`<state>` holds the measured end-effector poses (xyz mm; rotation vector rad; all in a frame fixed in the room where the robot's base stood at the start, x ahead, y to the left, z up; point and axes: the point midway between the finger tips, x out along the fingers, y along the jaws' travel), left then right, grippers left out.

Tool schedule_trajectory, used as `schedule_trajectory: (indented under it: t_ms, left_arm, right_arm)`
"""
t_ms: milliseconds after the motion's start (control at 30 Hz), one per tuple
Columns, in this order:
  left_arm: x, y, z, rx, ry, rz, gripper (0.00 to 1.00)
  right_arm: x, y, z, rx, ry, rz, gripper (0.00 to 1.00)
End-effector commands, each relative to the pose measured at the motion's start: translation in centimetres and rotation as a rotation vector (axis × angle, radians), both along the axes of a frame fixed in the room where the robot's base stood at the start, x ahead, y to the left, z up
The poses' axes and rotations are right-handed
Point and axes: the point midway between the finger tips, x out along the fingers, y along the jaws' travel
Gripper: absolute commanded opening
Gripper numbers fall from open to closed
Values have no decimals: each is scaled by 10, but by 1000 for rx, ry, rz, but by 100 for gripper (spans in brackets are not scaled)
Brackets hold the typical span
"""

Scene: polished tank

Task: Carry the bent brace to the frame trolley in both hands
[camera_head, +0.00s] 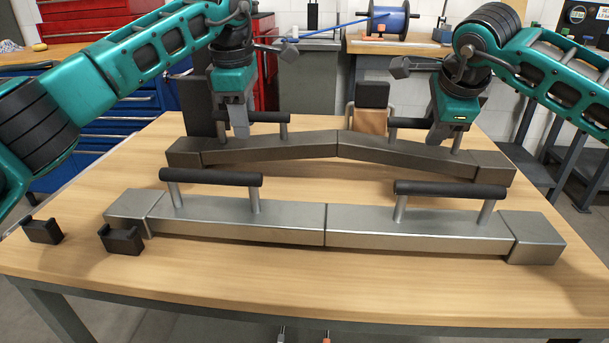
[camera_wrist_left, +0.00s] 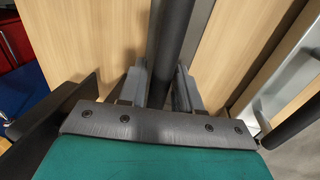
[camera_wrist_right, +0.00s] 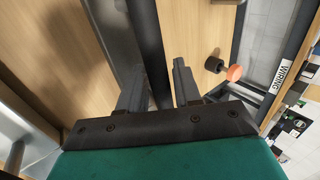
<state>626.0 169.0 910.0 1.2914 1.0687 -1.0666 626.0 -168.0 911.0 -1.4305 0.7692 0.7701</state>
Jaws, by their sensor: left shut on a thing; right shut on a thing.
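The bent brace is the dark metal beam (camera_head: 290,148), which angles at its middle and lies across the far half of the wooden table. It has a black bar handle on posts near each end. My left gripper (camera_head: 240,130) is shut on its left handle (camera_head: 268,117); the bar (camera_wrist_left: 172,45) runs between the fingers in the left wrist view. My right gripper (camera_head: 437,136) is shut on its right handle (camera_head: 405,122); the bar (camera_wrist_right: 148,45) passes between the fingers in the right wrist view. I cannot tell whether the beam touches the table. I cannot identify a frame trolley.
A straight silver beam (camera_head: 270,219) with two black handles lies in front, close to the dark one. Two black brackets (camera_head: 121,239) sit at the front left of the table (camera_head: 300,290). A wooden block with a black pad (camera_head: 369,121) stands behind the dark beam.

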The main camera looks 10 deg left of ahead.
Motion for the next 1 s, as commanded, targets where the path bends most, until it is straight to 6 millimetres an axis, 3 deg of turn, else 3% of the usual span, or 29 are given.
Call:
schedule_trajectory:
  t_ms: [33, 333, 367, 600, 867, 1000]
  left_arm:
    - [1, -1, 5, -6, -16, -1, 0]
    - [1, -1, -1, -6, -16, -1, 0]
    - [0, 0, -10, 1, 0, 1, 36]
    - [0, 0, -10, 0, 0, 1, 59]
    - [0, 0, -8, 0, 0, 0, 59]
    - [-2, 0, 7, 0, -3, 0, 59]
  right_arm:
    - [2, 1, 8, 8, -23, 1, 0]
    - [2, 1, 1, 8, -23, 1, 0]
    - [0, 0, -10, 0, 0, -1, 36]
    - [0, 0, -10, -1, 0, -1, 59]
    - [0, 0, -9, 0, 0, 0, 59]
    - [0, 0, -6, 0, 0, 0, 59]
